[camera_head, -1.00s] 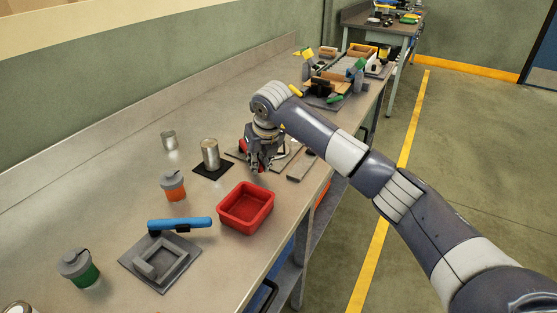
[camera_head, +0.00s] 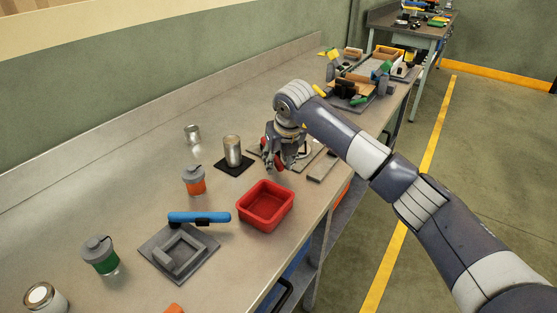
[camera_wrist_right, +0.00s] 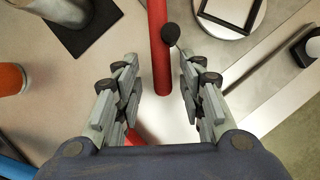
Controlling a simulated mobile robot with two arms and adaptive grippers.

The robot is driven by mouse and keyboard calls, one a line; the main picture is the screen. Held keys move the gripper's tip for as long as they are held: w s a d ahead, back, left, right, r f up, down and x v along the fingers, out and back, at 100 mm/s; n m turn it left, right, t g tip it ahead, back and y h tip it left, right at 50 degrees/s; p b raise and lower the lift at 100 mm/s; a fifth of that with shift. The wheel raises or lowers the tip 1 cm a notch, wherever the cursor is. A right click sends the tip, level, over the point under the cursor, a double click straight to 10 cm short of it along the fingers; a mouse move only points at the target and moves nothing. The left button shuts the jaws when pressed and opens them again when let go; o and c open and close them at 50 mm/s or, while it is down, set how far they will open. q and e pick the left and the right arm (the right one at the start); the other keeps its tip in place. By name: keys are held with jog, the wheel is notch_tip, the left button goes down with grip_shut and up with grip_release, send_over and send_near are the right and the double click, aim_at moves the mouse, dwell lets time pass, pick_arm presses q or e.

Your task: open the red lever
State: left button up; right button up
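The red lever shows as a red rod (camera_wrist_right: 159,45) in the right wrist view, running from the top edge down between my fingers. A dark round knob or tip (camera_wrist_right: 171,33) is beside it. In the head view only a small red part (camera_head: 264,143) shows beside my gripper; the rest is hidden behind it. My right gripper (camera_head: 276,166) points down over the lever's plate. In the wrist view its fingers (camera_wrist_right: 159,72) are spread, one on each side of the rod, with gaps visible on both sides. My left gripper is not in view.
A red tray (camera_head: 246,218) stands just in front of the gripper. A metal can (camera_head: 232,151) on a black mat is to the left. A blue-handled fixture (camera_head: 199,217) and lidded jars, orange (camera_head: 194,184) and green (camera_head: 100,258), stand nearer.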

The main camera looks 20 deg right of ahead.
jog(key=v, duration=1.2)
jog(key=shift+w, duration=0.1)
